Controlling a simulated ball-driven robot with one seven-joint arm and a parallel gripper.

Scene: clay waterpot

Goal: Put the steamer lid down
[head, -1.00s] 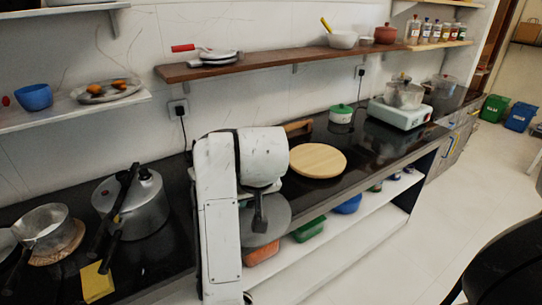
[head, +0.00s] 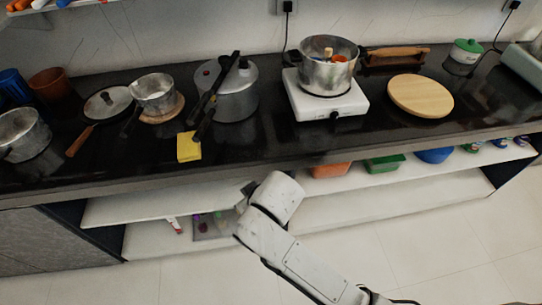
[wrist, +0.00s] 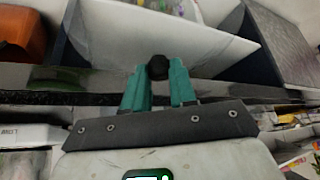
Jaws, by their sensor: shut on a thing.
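In the wrist view my gripper (wrist: 158,82) has its two teal fingers closed around a round black knob (wrist: 158,67), the handle of the steamer lid. The lid's disc is hard to make out there. In the head view my arm reaches up from the lower right, in front of the shelves under the counter. My gripper there is mostly hidden behind the white arm link, and the lid cannot be clearly told. An open metal pot (head: 327,72) with orange things inside stands on a white cooker (head: 326,101) on the counter.
The black counter (head: 290,142) holds a pressure cooker (head: 233,94), saucepan (head: 153,91), lidded pan (head: 108,102), yellow pad (head: 188,147) and round wooden board (head: 420,95). Bare counter lies in front of the cooker. Shelves below hold orange, green and blue containers.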

